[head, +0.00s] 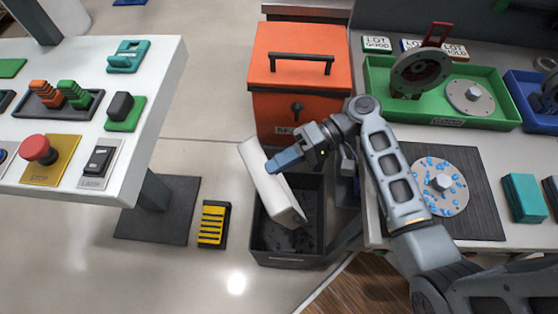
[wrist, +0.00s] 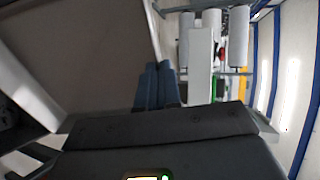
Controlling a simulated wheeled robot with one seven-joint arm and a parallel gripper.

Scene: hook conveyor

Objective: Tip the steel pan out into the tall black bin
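The steel pan (head: 268,185) looks like a pale, rectangular, shallow box. It is steeply tilted above the tall black bin (head: 290,262), its broad face to the left and its lower end at the bin opening. My gripper (head: 285,160) is shut on the pan's upper right edge. In the wrist view, my fingers (wrist: 158,85) are together at the edge of a large grey-brown surface, the pan (wrist: 95,45). Small dark bits show inside the bin. I cannot see whether anything is left in the pan.
An orange lidded box (head: 275,100) stands just behind the bin. A yellow-and-black block (head: 213,224) lies on the floor to its left. A control panel (head: 150,125) is farther left. The worktop at right holds a green tray (head: 375,75) and a dark mat (head: 485,215).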

